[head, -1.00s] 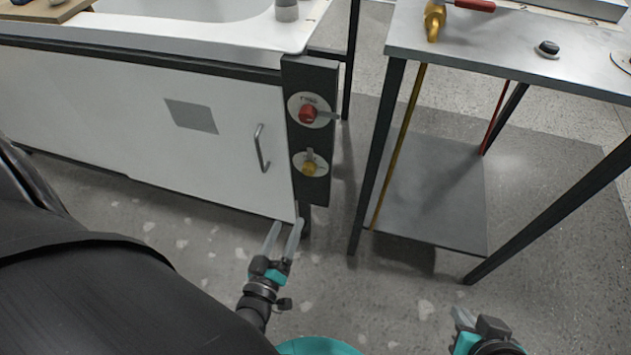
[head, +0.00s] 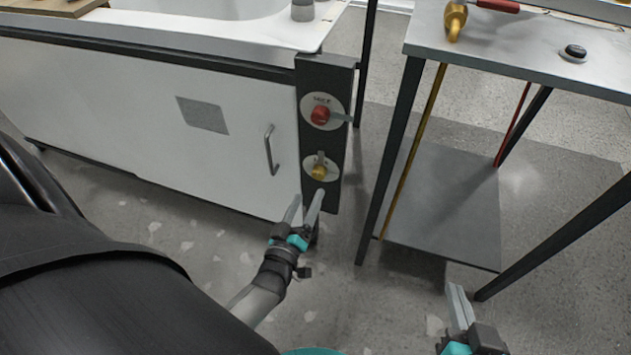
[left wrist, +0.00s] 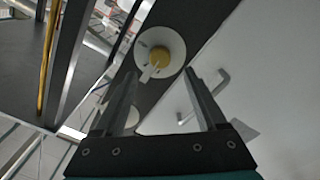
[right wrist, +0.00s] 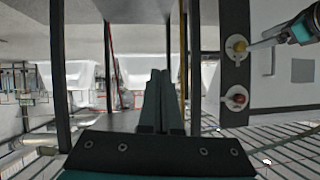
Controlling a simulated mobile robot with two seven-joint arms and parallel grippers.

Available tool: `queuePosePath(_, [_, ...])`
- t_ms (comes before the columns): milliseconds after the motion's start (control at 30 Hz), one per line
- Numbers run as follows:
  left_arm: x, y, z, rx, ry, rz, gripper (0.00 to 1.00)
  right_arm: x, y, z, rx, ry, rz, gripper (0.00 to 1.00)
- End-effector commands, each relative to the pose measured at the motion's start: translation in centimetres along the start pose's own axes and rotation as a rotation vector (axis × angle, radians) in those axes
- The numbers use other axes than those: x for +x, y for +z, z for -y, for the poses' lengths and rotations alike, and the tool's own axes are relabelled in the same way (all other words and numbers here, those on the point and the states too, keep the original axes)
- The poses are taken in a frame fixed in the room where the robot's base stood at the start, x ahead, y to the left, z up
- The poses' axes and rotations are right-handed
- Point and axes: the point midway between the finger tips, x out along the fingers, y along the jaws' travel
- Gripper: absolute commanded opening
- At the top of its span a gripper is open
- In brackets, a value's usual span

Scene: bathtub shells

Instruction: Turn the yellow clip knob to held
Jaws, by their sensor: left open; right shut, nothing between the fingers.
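The yellow clip knob (head: 319,172) sits on a round white dial low on the dark post at the panel's right end, with a grey pointer up. It also shows in the left wrist view (left wrist: 159,56) and the right wrist view (right wrist: 239,46). My left gripper (head: 304,208) is open and empty, just below the knob; in the left wrist view (left wrist: 155,88) the knob lies beyond and between its fingers, apart from them. My right gripper (head: 458,297) is shut and empty, low in front of the steel table, away from the knob; it also shows in the right wrist view (right wrist: 158,82).
A red knob (head: 320,115) on its own dial sits above the yellow one. A bar handle (head: 271,150) sticks out from the white panel (head: 110,115) left of the post. The steel table (head: 520,40) with dark legs stands to the right.

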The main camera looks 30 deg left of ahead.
Motion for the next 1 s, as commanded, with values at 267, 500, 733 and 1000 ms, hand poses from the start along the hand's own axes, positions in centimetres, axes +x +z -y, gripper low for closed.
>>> queuePosePath(267, [2.6,0.0,0.1,0.000,0.001,-0.002,0.74,0.2,-0.6,1.4,0.024,-0.038,-0.150,0.00])
queuePosePath(500, [4.6,0.0,0.1,0.000,0.000,-0.002,0.74,-0.1,-1.3,2.5,0.051,-0.067,-0.281,0.00])
queuePosePath(733, [6.1,0.0,0.1,0.000,0.000,-0.001,0.74,-0.8,-1.8,3.2,0.074,-0.086,-0.384,0.00])
queuePosePath(1000, [6.7,0.0,0.0,0.000,0.000,-0.001,0.74,-1.2,-2.1,3.5,0.086,-0.093,-0.435,0.00])
